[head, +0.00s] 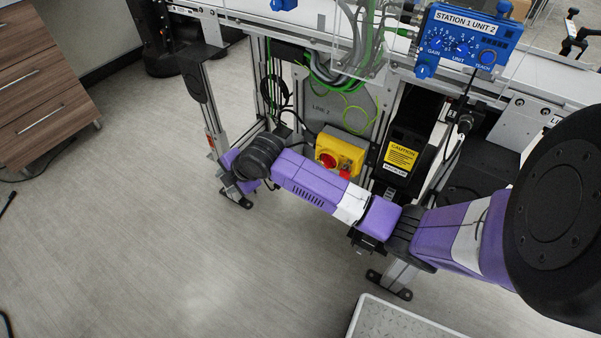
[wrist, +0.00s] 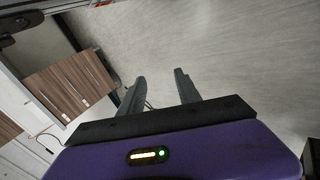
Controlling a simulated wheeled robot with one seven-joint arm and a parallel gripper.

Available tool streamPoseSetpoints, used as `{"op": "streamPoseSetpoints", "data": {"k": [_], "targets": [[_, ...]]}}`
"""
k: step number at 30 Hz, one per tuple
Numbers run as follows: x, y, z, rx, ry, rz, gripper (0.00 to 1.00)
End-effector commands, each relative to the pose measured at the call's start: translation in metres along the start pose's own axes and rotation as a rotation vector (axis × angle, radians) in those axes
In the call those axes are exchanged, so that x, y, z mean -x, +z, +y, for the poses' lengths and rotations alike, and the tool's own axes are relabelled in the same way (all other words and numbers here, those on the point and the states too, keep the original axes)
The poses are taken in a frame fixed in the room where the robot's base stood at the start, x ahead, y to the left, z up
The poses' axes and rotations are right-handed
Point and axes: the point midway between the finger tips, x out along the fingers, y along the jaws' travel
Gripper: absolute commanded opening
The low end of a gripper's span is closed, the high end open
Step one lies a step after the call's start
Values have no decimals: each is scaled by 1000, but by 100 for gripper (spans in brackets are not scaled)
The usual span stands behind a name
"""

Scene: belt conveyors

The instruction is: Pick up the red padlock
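A small red piece (head: 345,173), which looks like the red padlock, is at the lower right of the yellow switch box (head: 345,150) in the head view. My arm passes just below it, and its details are too small to tell. In the wrist view my gripper (wrist: 159,77) has its two fingers apart, with only floor between them. It is open and empty and points away from the yellow box. The padlock cannot be made out in the wrist view. The gripper's fingers cannot be made out in the head view.
The yellow box has a red knob (head: 327,160) and sits under the conveyor among green and grey cables (head: 340,75). A metal leg (head: 213,115) stands left of it. A black unit with a yellow caution label (head: 401,155) is to its right. A wooden drawer cabinet (head: 40,85) stands far left.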

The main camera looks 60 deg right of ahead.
Motion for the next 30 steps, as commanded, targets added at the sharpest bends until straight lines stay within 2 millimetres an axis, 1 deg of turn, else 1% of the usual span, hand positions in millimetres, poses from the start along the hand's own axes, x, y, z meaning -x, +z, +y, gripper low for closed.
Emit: {"op": "streamPoseSetpoints", "data": {"k": [1, 2, 3, 5, 6, 9, 10, 12, 13, 15, 17, 26, 30], "targets": [[-1, 58, -19, 61, -72, -89, 40], [1, 86, -31, 95, -119, -130, 40], [5, 124, -49, 136, -185, -183, 40], [17, 176, -75, 188, -281, -255, 40], [26, 206, -91, 214, -340, -294, 40], [50, 265, -126, 258, -465, -368, 40], [57, 277, -135, 267, -496, -383, 40], [70, 300, -150, 281, -550, -410, 40], [74, 308, -155, 286, -568, -418, 40], [80, 319, -163, 290, -596, -430, 40], [81, 325, -168, 293, -607, -435, 40], [59, 340, -182, 293, -609, -436, 40], [46, 353, -192, 292, -609, -436, 40]]}}
